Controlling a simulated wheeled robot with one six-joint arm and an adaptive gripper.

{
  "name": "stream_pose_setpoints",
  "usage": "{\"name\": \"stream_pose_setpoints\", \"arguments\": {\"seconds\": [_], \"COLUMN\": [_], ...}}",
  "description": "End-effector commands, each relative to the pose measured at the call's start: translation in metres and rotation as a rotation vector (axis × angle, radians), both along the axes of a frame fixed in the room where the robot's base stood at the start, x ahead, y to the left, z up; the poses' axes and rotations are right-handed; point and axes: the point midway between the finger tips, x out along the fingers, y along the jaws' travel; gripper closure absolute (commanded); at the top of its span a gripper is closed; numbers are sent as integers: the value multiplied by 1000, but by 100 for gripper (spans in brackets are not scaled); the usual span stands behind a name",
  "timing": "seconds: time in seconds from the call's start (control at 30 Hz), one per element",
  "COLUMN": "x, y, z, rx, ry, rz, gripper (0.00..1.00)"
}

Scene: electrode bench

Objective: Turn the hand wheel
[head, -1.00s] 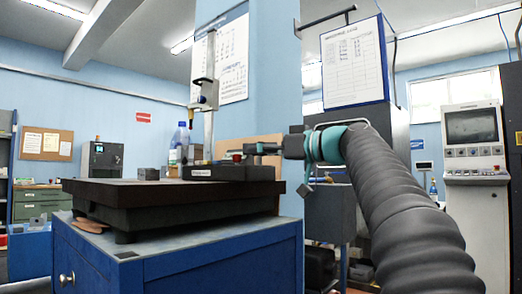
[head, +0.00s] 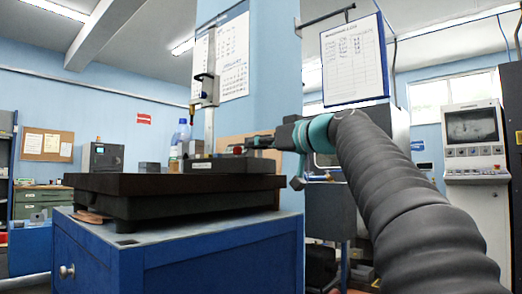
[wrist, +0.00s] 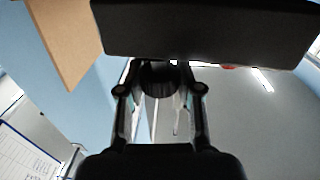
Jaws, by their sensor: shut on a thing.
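The hand wheel (wrist: 158,78) is a dark round part that shows between my fingers in the wrist view. In the head view it is too small to make out, at the right end of the black base of the height gauge (head: 228,163). My gripper (head: 252,147) reaches in from the right and is shut on the wheel; in the wrist view its two fingers (wrist: 160,88) stand on either side of it. The gauge's upright column (head: 209,95) rises from the left part of the base. The dark gauge base (wrist: 205,30) fills the top of the wrist view.
The gauge stands on a black surface plate (head: 170,185) on a blue cabinet (head: 200,262). A blue pillar (head: 270,80) stands behind; a clipboard sheet (head: 353,60) hangs at right.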

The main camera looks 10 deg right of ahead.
Motion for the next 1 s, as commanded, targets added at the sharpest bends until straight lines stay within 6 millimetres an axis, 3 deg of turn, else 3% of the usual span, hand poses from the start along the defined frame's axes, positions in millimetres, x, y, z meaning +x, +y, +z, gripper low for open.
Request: {"name": "stream_pose_setpoints", "arguments": {"seconds": [0.4, 1.0], "x": [-1, -1], "y": [3, 3], "z": [4, 5], "rx": [0, 0], "ry": [-3, -3], "rz": [-273, -464], "gripper": [100, 100]}}
